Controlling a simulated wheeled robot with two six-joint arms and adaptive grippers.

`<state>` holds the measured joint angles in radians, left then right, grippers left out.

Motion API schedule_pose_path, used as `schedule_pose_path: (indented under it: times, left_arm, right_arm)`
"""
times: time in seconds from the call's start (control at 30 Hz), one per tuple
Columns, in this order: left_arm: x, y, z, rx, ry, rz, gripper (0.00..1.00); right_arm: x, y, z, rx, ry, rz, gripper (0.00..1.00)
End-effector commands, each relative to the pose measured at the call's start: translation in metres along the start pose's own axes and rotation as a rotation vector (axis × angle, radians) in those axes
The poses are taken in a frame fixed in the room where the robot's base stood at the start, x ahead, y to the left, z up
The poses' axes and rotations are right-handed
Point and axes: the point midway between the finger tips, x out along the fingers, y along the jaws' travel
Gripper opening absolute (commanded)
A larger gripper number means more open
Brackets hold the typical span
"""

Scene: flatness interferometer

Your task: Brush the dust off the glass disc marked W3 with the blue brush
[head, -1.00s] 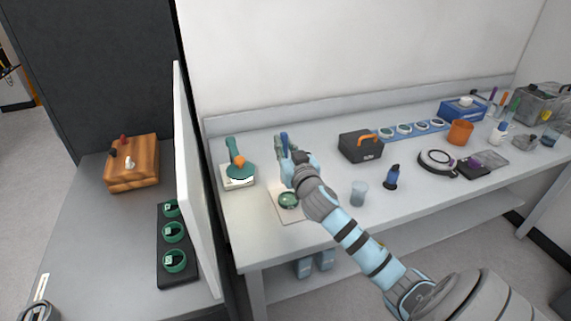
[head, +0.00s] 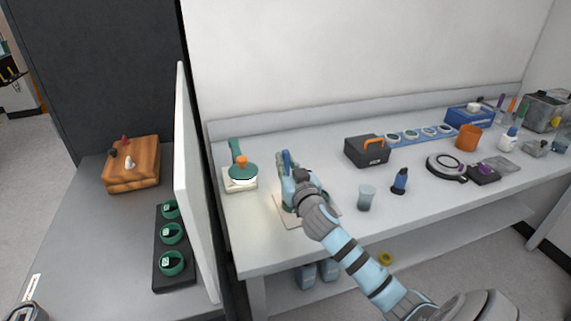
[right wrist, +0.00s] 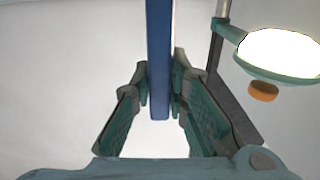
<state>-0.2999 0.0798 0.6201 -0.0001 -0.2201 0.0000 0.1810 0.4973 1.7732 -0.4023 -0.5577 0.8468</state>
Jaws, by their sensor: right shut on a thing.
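My right gripper (head: 286,174) is shut on the upright blue brush (head: 287,158), over a pale mat (head: 290,221) at the left part of the bench. The right wrist view shows the blue handle (right wrist: 160,60) between the two fingers. The brush's lower end is hidden in both views. The round glass disc on the mat is almost wholly hidden behind my gripper and wrist. I cannot read a W3 mark, or tell whether the brush touches the disc. My left gripper is not in view.
A lit green lamp (head: 243,172) with an orange knob stands left of the mat. A white partition (head: 193,180) borders the left side.

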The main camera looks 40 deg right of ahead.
Motion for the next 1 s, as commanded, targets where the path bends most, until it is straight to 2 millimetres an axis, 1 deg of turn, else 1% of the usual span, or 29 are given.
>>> schedule_pose_path:
  times: [1.0]
  left_arm:
    - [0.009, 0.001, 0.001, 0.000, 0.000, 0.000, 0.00]
  right_arm:
    - [0.000, 0.000, 0.011, 0.000, 0.000, 0.000, 0.00]
